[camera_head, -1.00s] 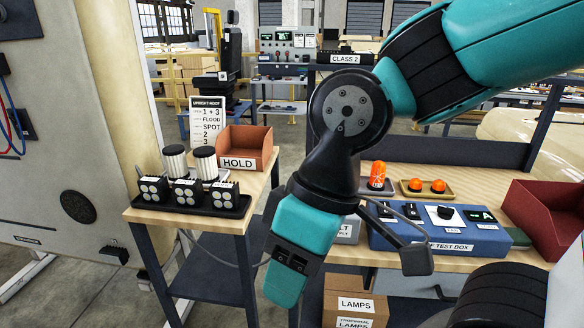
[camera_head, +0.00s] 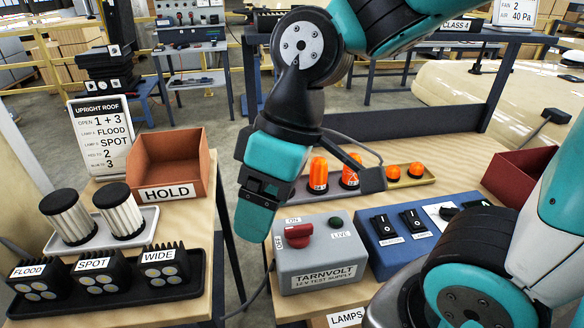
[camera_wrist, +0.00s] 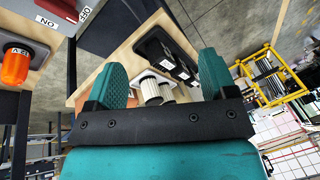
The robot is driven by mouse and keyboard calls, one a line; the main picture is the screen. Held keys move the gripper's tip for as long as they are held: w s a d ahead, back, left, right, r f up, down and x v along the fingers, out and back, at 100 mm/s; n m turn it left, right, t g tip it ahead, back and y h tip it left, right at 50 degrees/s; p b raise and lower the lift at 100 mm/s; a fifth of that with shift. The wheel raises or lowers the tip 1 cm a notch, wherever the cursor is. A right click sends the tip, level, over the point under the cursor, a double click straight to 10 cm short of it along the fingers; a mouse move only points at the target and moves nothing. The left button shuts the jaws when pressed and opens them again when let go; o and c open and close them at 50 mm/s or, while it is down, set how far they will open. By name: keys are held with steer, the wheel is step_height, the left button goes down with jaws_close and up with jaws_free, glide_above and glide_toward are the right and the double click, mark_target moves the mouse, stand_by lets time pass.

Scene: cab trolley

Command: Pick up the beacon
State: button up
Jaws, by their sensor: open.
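Two tall orange beacons, a left one (camera_head: 318,174) and a right one (camera_head: 350,171), stand upright on the rear bench in the head view, on a tray. Two low orange domes, (camera_head: 393,172) and (camera_head: 417,170), sit in a tan tray to their right. One tall orange beacon (camera_wrist: 15,68) shows at the left edge of the wrist view, with a label that seems to read 12 V. My gripper (camera_head: 252,212) hangs left of and in front of the beacons, apart from them. In the wrist view, my gripper (camera_wrist: 162,80) has its fingers spread with nothing held.
The grey Tarnvolt supply box (camera_head: 335,256) and a blue test box (camera_head: 385,235) stand in front of the beacons. On the left table are the HOLD bin (camera_head: 186,150), white cylinders, and FLOOD, SPOT and WIDE lamps. A dark red bin (camera_head: 515,175) is at right.

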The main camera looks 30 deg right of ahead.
steer(key=w+d+f+n+p, duration=0.1)
steer(key=w+d+n+p, duration=0.1)
steer(key=w+d, duration=0.35)
steer(key=w+d+f+n+p, duration=0.2)
steer(key=w+d+p, duration=0.1)
steer(key=w, duration=0.6)
steer(key=w+d+f+n+p, duration=0.1)
steer(key=w+d+n+p, duration=0.2)
steer(key=w, duration=0.4)
steer(key=w+d+f+n+p, duration=0.2)
steer(key=w+d+f+n, duration=0.15)
steer(key=d+f, duration=0.5)
steer(key=shift+m, duration=0.25)
steer(key=p+x, duration=0.1)
steer(key=x, duration=0.1)
steer(key=p+x, duration=0.2)
steer(key=x, duration=0.1)
steer(key=shift+w+d+f, duration=0.15)
steer(key=shift+w+f, duration=0.1)
steer(key=shift+f, duration=0.45)
steer(key=shift+c, duration=0.4)
steer(key=c, duration=1)
